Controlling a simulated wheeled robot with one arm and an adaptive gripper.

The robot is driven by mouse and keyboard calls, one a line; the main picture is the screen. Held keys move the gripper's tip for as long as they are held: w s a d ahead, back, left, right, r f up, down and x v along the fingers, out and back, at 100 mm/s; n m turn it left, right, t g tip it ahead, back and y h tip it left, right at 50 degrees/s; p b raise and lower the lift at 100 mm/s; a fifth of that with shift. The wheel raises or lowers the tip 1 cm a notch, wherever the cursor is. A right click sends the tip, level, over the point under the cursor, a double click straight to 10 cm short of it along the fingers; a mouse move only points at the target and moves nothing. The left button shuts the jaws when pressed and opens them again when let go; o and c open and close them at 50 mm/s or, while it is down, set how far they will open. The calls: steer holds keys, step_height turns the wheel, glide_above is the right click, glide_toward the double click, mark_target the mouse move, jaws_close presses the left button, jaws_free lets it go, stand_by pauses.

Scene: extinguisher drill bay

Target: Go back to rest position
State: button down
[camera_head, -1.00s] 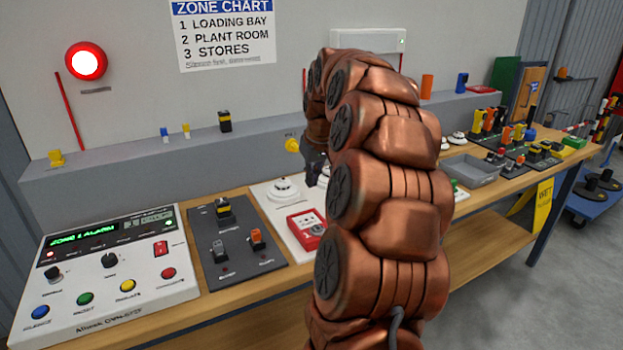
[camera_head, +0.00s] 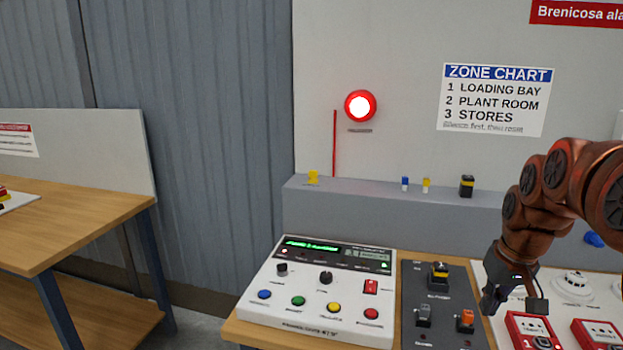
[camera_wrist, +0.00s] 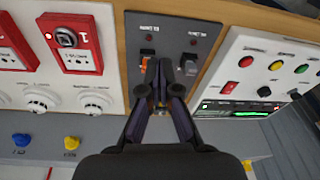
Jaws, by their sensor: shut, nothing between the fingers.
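My gripper (camera_head: 517,300) hangs from the copper-coloured arm at the right of the head view, above the white board with the red call points. In the wrist view my gripper (camera_wrist: 161,104) has its dark fingers closed together and holds nothing. The fingers overlap the dark switch panel (camera_wrist: 172,40) in that picture, near an orange switch (camera_wrist: 148,70) and a grey switch (camera_wrist: 190,64). I cannot tell the gap between fingertips and panel. The alarm panel (camera_head: 318,285), with a lit green display, stands to the left of the switch panel (camera_head: 437,310) in the head view.
A red call point (camera_head: 532,330) and a white detector (camera_head: 574,285) are close to my gripper. A grey ledge (camera_head: 370,205) with small blocks runs behind the bench. A red lamp (camera_head: 360,106) glows on the wall. Another wooden table (camera_head: 70,220) stands at left.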

steer(key=s+a+f+n+g, duration=0.1)
steer(key=s+a+f+g, duration=0.15)
steer(key=s+a, duration=0.8)
steer(key=s+a+f, duration=0.2)
steer(key=s+a, duration=0.2)
steer(key=s, duration=0.3)
steer(key=s+a+f+g+p, duration=0.1)
steer(key=s+a+f, duration=0.2)
steer(key=s, duration=0.4)
steer(key=shift+s+a+n, duration=0.15)
steer(key=shift+a+n, duration=0.25)
steer(key=shift+a, duration=0.3)
